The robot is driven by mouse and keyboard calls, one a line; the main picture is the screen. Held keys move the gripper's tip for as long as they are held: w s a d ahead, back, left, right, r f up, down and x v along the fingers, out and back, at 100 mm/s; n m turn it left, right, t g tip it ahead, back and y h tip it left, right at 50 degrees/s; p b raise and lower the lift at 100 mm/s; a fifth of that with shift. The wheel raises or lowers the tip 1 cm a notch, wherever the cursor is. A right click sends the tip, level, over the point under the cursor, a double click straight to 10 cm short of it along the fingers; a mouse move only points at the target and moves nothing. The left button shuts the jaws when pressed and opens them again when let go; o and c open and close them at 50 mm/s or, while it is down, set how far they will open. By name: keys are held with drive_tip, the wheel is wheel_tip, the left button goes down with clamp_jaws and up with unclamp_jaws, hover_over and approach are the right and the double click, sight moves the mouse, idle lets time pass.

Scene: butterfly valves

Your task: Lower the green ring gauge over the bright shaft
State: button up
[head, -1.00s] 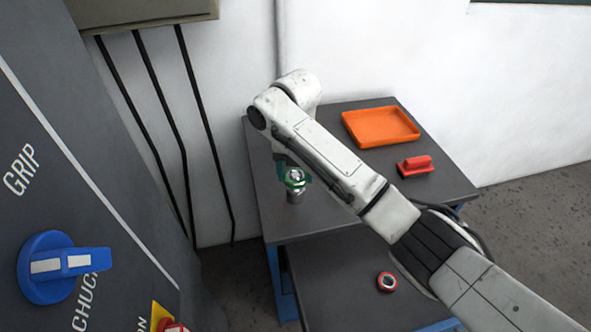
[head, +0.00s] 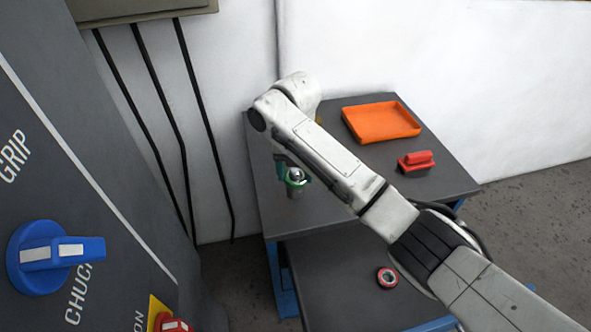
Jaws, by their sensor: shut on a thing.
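The bright shaft (head: 297,174) stands upright on the dark bench top, its shiny top showing above the green ring gauge (head: 288,182). The ring appears to be around the shaft, with a stretch of shaft visible below it. My gripper (head: 284,168) is shut on the ring from behind and to the left. Only a small teal part of the gripper shows; the rest is hidden behind my arm. The ring's exact clearance from the shaft is too small to tell.
A red ring (head: 387,278) lies on the lower shelf (head: 340,290). A grey panel with a blue knob (head: 45,257) is close at left.

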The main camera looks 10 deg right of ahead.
drive_tip(key=shift+f, duration=0.25)
drive_tip(key=o, duration=1.4)
drive_tip(key=shift+c, duration=0.2)
wheel_tip(320, 180, up, 11)
drive_tip(key=shift+f+p, duration=0.1)
drive_tip(key=shift+p, duration=0.4)
